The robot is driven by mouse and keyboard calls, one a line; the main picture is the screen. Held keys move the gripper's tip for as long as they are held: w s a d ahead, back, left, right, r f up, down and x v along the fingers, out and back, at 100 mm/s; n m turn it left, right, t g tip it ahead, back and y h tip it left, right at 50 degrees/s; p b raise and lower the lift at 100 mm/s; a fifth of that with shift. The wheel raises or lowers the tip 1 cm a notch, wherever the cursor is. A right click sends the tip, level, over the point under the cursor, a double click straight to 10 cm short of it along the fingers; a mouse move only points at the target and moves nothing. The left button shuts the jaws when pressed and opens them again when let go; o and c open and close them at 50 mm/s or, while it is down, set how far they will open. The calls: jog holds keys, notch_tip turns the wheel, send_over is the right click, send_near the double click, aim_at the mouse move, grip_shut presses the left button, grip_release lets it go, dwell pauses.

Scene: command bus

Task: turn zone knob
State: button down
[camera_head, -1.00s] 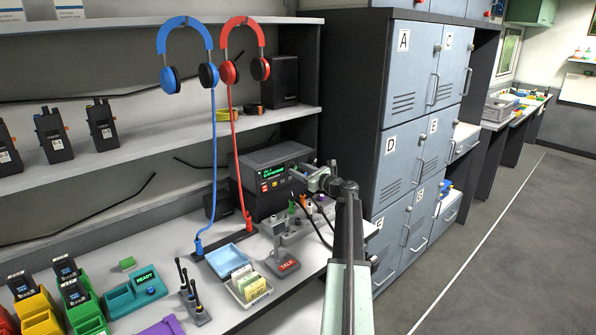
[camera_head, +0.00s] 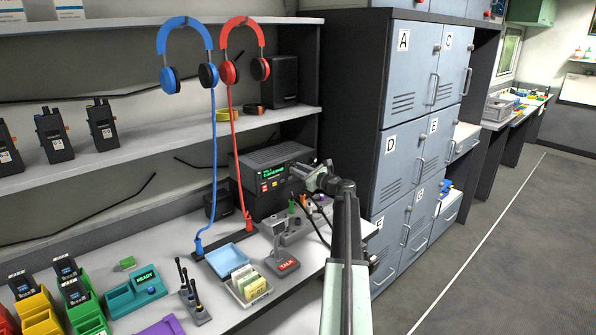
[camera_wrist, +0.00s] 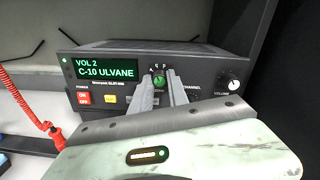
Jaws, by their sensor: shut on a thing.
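The dark radio unit (camera_head: 268,156) stands on the bench's back part, and its front fills the wrist view (camera_wrist: 205,57). A green knob (camera_wrist: 159,83) sits mid-panel, with small white letters above it. My gripper (camera_wrist: 160,77) is shut on this knob, one finger on each side; it also shows in the head view (camera_head: 299,174) at the radio's front. The label under the knob is partly hidden by the fingers. The lit green display (camera_wrist: 106,68) reads "VOL 2" and "C-10 ULVANE".
A volume knob (camera_wrist: 233,84) is at the panel's right and a red power button (camera_wrist: 84,98) at its left. A red headset cord (camera_head: 235,165) hangs left of the radio. A talk microphone (camera_head: 284,265) stands in front. Lettered lockers (camera_head: 405,150) rise to the right.

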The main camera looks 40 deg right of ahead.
jog(key=n, duration=0.6)
jog(key=shift+w+r+n, duration=0.1)
jog(key=shift+w+n, duration=0.05)
jog(key=shift+n, duration=0.15)
dwell(0.3)
jog(key=c, duration=1.3)
grip_release()
jog(key=s, duration=0.7)
jog(key=shift+s+a+p, duration=0.25)
jog(key=shift+s+p, duration=0.05)
jog(key=shift+s, duration=0.1)
